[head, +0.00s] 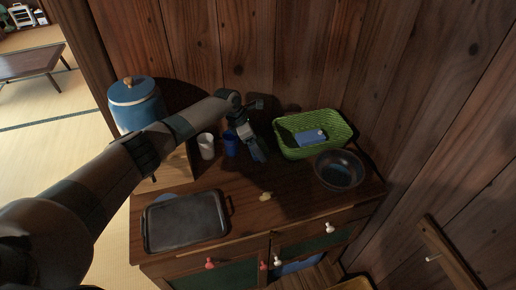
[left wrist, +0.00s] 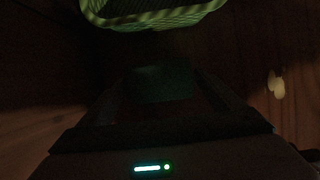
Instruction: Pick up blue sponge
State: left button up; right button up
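A flat blue item with a pale patch (head: 310,137), which may be the blue sponge, lies inside the green basket (head: 290,152) at the back right of the cabinet top. My left gripper (head: 259,152) points down just left of the basket, above the cabinet top. In the dark left wrist view, the basket (left wrist: 150,20) shows at the top edge. A dim teal patch (left wrist: 163,82) shows between my fingers; I cannot tell whether it is held. My right gripper is not in view.
A white cup (head: 206,146) and a blue cup (head: 231,143) stand left of the gripper. A dark tray (head: 185,222) lies front left, a dark bowl (head: 338,172) right. A small yellowish thing (head: 266,196) lies mid-front. A blue canister (head: 135,105) stands at the back left.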

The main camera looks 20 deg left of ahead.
aim_at(260, 144)
pick_arm(q)
jog(key=c, duration=0.7)
jog(key=shift+c, duration=0.2)
jog(key=shift+r, duration=0.1)
jog(key=shift+r, duration=0.55)
notch_tip(260, 144, up, 2)
jog(key=shift+r+b, duration=0.15)
jog(key=shift+b, duration=0.4)
jog(key=s+d+r+b, duration=0.1)
jog(key=s+d+r, duration=0.4)
jog(key=d, duration=0.5)
notch_tip(260, 144, up, 2)
jog(key=shift+s+d+r+b, duration=0.15)
jog(key=shift+s+r+b, duration=0.1)
jog(key=shift+b, duration=0.15)
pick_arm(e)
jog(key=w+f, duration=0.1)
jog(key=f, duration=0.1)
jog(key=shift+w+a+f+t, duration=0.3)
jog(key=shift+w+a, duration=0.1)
pick_arm(q)
jog(key=shift+o, duration=0.2)
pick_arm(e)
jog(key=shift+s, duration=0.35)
